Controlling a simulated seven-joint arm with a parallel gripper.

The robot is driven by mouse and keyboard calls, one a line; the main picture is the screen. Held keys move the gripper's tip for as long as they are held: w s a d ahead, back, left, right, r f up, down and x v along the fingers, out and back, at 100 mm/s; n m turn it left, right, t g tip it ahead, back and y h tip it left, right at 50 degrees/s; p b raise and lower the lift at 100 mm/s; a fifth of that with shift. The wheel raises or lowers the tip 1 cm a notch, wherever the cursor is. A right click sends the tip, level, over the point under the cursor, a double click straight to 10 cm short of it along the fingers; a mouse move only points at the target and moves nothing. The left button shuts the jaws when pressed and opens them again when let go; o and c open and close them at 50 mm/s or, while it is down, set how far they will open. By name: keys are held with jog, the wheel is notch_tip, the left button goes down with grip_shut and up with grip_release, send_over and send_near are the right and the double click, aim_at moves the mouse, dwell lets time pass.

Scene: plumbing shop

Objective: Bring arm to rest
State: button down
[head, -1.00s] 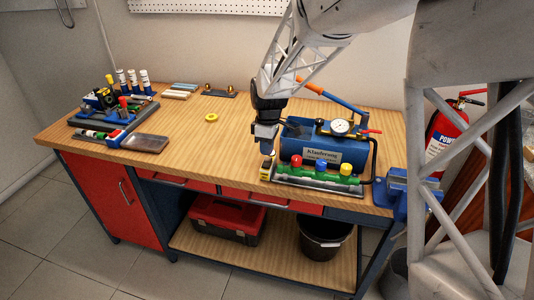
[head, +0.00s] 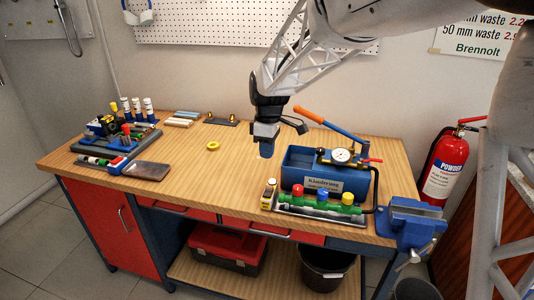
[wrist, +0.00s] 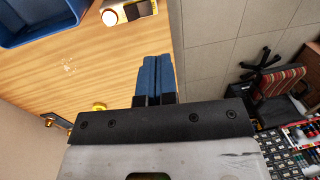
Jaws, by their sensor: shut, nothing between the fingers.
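My gripper (head: 266,149) hangs over the workbench (head: 235,180), just left of the blue pump box, with its fingers pointing down. In the wrist view its two blue fingers (wrist: 154,78) lie side by side, shut with nothing between them. The fingertips look clear of the bench top and touch nothing that I can see.
The blue pump box (head: 301,160) with its gauge (head: 342,155) and a green manifold (head: 320,203) stand right of the gripper. A small yellow-labelled bottle (head: 269,194) stands in front. A blue vise (head: 411,220) is at the right edge. Bench left of the gripper is mostly bare around a yellow ring (head: 213,146).

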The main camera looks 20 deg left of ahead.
jog(key=s+d+r+m+t, duration=0.1)
jog(key=s+d+r+m, duration=0.2)
jog(key=d, duration=0.5)
jog(key=s+d+r+m, duration=0.1)
jog(key=s+d+m, duration=0.2)
jog(key=s+d, duration=0.3)
jog(key=s+d+r+m+t, duration=0.1)
jog(key=s+d+r+m, duration=0.2)
jog(key=d, duration=0.6)
jog(key=s+d+f+m+t, duration=0.1)
jog(key=s+d+m, duration=0.3)
jog(key=s+d, duration=0.3)
jog(key=s+d+f+m+t, duration=0.1)
jog(key=s+d+m, duration=0.4)
jog(key=s, duration=0.8)
jog(key=shift+s+d+f, duration=0.15)
jog(key=shift+d+f, duration=0.65)
jog(key=shift+d, duration=0.45)
